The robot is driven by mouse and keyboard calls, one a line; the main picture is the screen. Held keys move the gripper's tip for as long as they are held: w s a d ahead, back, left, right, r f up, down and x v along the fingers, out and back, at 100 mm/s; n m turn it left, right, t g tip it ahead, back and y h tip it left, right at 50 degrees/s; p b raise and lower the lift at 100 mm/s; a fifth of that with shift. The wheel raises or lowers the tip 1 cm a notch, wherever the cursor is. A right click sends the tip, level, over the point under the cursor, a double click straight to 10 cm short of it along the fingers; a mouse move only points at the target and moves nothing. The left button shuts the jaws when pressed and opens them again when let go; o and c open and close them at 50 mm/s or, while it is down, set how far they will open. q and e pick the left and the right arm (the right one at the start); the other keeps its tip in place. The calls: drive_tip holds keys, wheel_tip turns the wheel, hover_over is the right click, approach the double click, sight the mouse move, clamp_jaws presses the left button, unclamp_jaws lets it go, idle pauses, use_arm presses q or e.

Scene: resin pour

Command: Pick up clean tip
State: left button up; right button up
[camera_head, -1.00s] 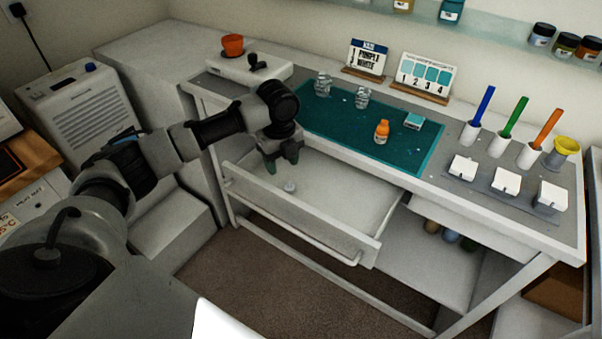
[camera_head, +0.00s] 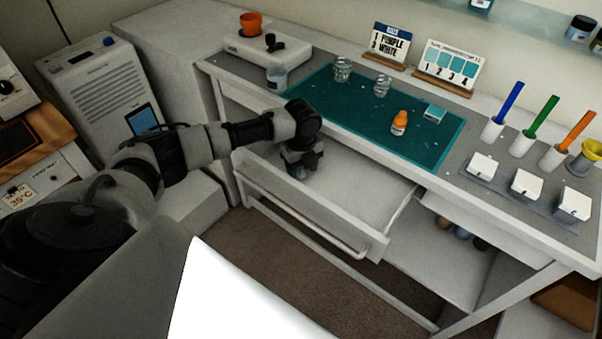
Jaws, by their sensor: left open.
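My left gripper (camera_head: 299,171) is down inside the open drawer (camera_head: 350,190), near its left end, with the jaws open. No clean tip can be made out now. The small pale piece seen earlier on the drawer floor is not visible; the gripper covers that part. I cannot tell whether the fingers touch anything. My right gripper is not in view.
Above the drawer, the bench holds a teal mat (camera_head: 350,118) with glass cups (camera_head: 342,70) and an orange bottle (camera_head: 400,122). The drawer's right half looks clear.

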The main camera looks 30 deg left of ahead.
use_arm(q)
drive_tip(key=shift+f, duration=0.5)
drive_tip(key=shift+c, duration=0.2)
drive_tip(key=c, duration=0.8)
drive_tip(key=shift+r, duration=0.1)
